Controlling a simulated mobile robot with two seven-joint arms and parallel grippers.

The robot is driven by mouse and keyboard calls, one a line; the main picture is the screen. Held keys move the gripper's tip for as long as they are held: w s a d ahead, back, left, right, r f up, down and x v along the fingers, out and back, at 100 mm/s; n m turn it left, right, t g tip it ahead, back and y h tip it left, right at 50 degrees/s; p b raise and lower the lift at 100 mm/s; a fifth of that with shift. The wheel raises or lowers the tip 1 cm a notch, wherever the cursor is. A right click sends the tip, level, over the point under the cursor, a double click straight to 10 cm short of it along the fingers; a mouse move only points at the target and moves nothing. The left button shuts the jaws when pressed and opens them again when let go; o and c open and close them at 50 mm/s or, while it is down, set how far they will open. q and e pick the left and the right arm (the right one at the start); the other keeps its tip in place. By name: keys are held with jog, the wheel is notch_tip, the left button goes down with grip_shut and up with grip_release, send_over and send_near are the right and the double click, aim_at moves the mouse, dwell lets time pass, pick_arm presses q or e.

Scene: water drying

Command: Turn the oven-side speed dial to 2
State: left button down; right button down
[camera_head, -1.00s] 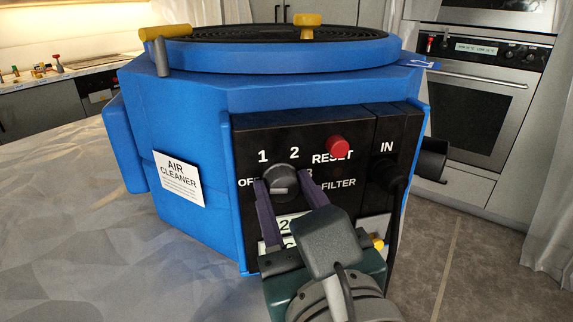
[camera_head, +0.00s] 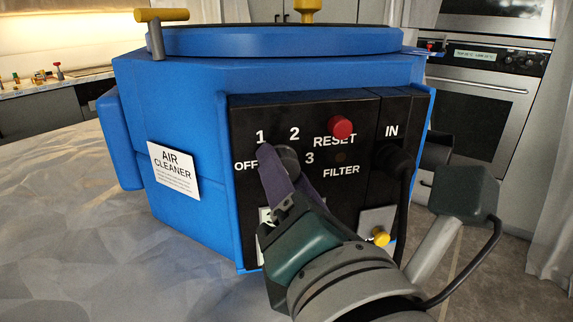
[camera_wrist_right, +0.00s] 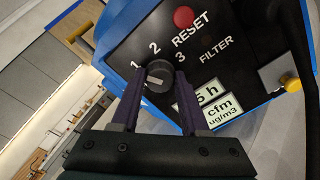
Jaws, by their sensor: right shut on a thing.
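The speed dial (camera_head: 290,157) is a dark round knob on the black front panel of the blue air cleaner (camera_head: 180,110). OFF, 1, 2 and 3 are printed around it. My right gripper (camera_head: 279,166) has its purple fingers at the dial and hides much of it in the head view. In the right wrist view the fingers (camera_wrist_right: 155,84) lie on both sides of the dial (camera_wrist_right: 158,72), shut on it. A pale pointer mark shows on its face there. I cannot tell which label it points at. My left gripper is not in view.
A red RESET button (camera_head: 341,127) sits right of the dial. A black cable (camera_head: 404,185) plugs in below IN. A yellow knob (camera_head: 380,236) is at the lower right of the panel. An oven (camera_head: 480,110) stands behind at the right.

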pick_arm(q)
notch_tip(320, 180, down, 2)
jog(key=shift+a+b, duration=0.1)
jog(key=shift+b, duration=0.75)
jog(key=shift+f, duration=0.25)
jog(key=shift+b, duration=0.3)
pick_arm(e)
jog(key=m, duration=1.1)
jog(key=shift+m, duration=0.4)
jog(key=shift+c, duration=2)
grip_release()
jog(key=shift+s+f, duration=0.1)
